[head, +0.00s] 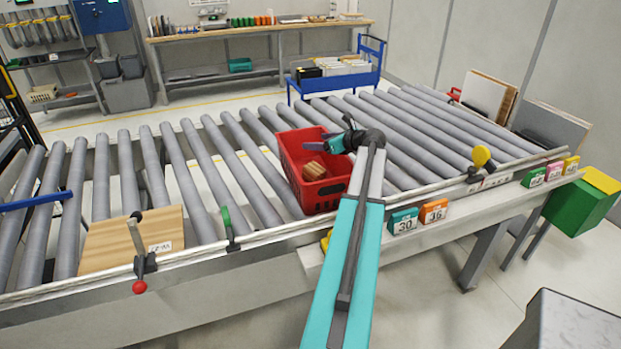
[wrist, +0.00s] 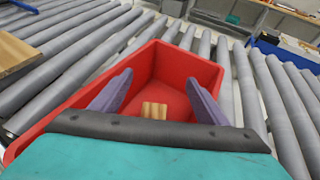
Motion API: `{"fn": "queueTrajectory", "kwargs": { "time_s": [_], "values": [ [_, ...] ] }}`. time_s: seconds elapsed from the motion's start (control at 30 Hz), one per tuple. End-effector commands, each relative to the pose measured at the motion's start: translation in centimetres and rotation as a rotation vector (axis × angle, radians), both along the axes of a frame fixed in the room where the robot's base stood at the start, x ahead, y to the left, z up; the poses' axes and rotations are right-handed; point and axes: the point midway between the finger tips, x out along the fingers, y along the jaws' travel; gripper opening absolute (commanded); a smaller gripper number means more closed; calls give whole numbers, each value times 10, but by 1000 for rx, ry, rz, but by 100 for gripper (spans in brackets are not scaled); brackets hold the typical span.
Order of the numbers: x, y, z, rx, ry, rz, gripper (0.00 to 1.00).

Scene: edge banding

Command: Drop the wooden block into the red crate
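The red crate (head: 325,195) stands on the roller conveyor, near its front rail, and fills the middle of the wrist view (wrist: 170,60). The wooden block (head: 314,170) is inside the crate; in the wrist view the block (wrist: 154,110) appears to lie on the crate floor. My gripper (head: 328,141) is over the crate's right part, pointing into it. In the wrist view its two purple-grey fingers (wrist: 158,78) are spread wide, with nothing held between them. The block shows below and between the fingers, apart from both. Its lower edge is close to the dark gripper body in that view.
A wooden board (head: 130,240) lies on the rollers at the left. Numbered teal and orange boxes (head: 418,216) sit along the front ledge. A yellow knob (head: 481,156) stands at the right rail. Rollers around the crate are mostly clear.

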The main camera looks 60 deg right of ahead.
Motion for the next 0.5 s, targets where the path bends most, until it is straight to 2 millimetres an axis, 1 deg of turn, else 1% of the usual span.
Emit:
{"fn": "queueTrajectory", "kwargs": {
  "time_s": [0.27, 0.37, 0.5],
  "values": [
    [-2, 0, 0, 0, 1, 0, 68],
    [-5, 1, 1, 0, 0, -1, 68],
    [-16, 4, 5, -2, 0, -1, 68]
  ]
}}
